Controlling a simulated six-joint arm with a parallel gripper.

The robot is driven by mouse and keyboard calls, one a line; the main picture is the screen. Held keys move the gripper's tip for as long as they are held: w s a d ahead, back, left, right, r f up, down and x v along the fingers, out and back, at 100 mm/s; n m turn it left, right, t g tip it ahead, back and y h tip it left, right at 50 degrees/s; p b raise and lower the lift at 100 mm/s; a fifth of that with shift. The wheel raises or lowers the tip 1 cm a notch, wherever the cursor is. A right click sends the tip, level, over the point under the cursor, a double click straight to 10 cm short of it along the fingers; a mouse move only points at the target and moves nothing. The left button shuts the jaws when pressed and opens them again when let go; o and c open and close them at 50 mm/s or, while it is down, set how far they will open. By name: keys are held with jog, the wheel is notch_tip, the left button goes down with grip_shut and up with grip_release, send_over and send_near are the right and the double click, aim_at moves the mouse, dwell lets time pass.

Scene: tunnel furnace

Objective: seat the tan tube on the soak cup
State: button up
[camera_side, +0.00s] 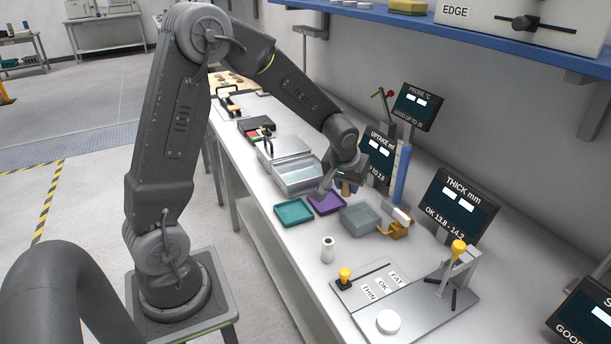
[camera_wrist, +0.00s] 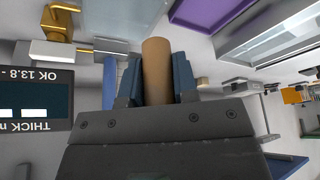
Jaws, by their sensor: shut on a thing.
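The tan tube (camera_wrist: 156,72) stands between the two blue-grey fingers of my gripper (camera_wrist: 157,68) in the wrist view, and they are shut on it. In the side view a bit of the tube (camera_side: 346,188) shows below my gripper (camera_side: 345,181). It is in front of the uptake screen (camera_side: 378,158), above the bench behind the purple tray. I cannot pick out the soak cup for sure. A blue upright column (camera_side: 402,173) stands right of the tube. What lies directly under the tube is hard to make out.
A purple tray (camera_side: 326,204), a teal tray (camera_side: 294,213) and a grey-blue tray (camera_side: 360,220) lie near my gripper. A brass-coloured fixture (camera_side: 396,230) stands to the right. A white bottle-like piece (camera_side: 327,250) stands nearer the front. Bare bench lies around it.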

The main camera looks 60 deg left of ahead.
jog(key=shift+m, duration=0.5)
jog(key=w+d, duration=0.1)
jog(key=w+d+f, duration=0.1)
jog(key=w+d, duration=0.1)
jog(key=shift+w+f, duration=0.1)
jog(key=shift+f, duration=1.85)
